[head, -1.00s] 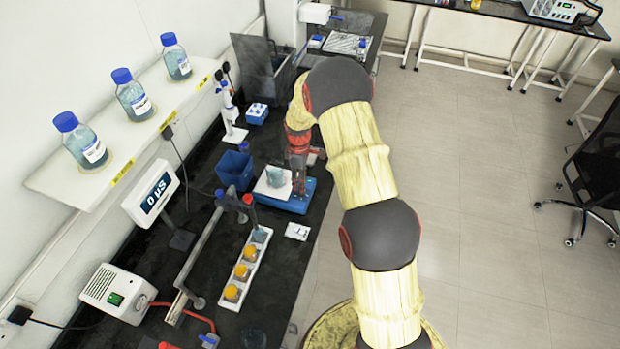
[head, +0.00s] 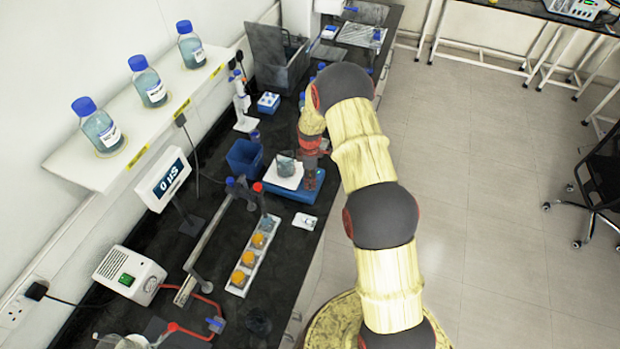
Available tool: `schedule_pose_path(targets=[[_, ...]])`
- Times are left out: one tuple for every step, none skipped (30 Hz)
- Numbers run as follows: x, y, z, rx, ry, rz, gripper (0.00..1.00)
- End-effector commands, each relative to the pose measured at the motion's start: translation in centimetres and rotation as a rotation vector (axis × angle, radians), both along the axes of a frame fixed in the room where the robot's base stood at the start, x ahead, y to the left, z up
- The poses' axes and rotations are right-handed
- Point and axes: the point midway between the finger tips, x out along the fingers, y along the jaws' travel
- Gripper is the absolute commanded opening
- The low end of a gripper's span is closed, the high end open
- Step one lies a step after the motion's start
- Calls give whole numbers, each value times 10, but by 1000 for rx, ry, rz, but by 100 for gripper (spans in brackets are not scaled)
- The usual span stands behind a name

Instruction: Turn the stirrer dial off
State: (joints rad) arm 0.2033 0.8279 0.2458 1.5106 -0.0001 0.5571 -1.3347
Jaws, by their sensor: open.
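The blue stirrer (head: 306,194) with a white top plate sits on the black bench, near its right edge. A small glass beaker (head: 287,167) stands on the white plate. My gripper (head: 312,178) points down at the right side of the stirrer, close to the beaker. The gripper is small and partly hidden by my own arm, and I see nothing held in it. The stirrer dial cannot be made out; the gripper and arm cover that side of the stirrer.
A white rack with orange-topped jars (head: 253,257) lies in front of the stirrer. A blue bin (head: 244,157) stands to its left. A display reading 0 µS (head: 164,181) and a shelf of blue-capped bottles (head: 150,82) are further left.

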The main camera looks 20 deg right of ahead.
Motion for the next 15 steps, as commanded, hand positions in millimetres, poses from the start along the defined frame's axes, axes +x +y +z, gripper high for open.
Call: schedule_pose_path(targets=[[0,0,-1,0,0,0,41],[0,0,-2,0,0,0,41],[0,0,-3,0,0,0,41],[0,0,-3,0,0,0,41],[0,0,-3,0,0,0,41],[0,0,-3,0,0,0,41],[0,0,-3,0,0,0,41],[0,0,-3,0,0,0,41],[0,0,-3,0,0,0,41],[0,0,-3,0,0,-1,40],[0,0,-3,0,0,0,38],[0,0,-3,0,0,0,36],[0,0,-3,0,0,-1,34],[0,0,-3,0,0,-1,32],[0,0,-3,0,0,-1,30]])
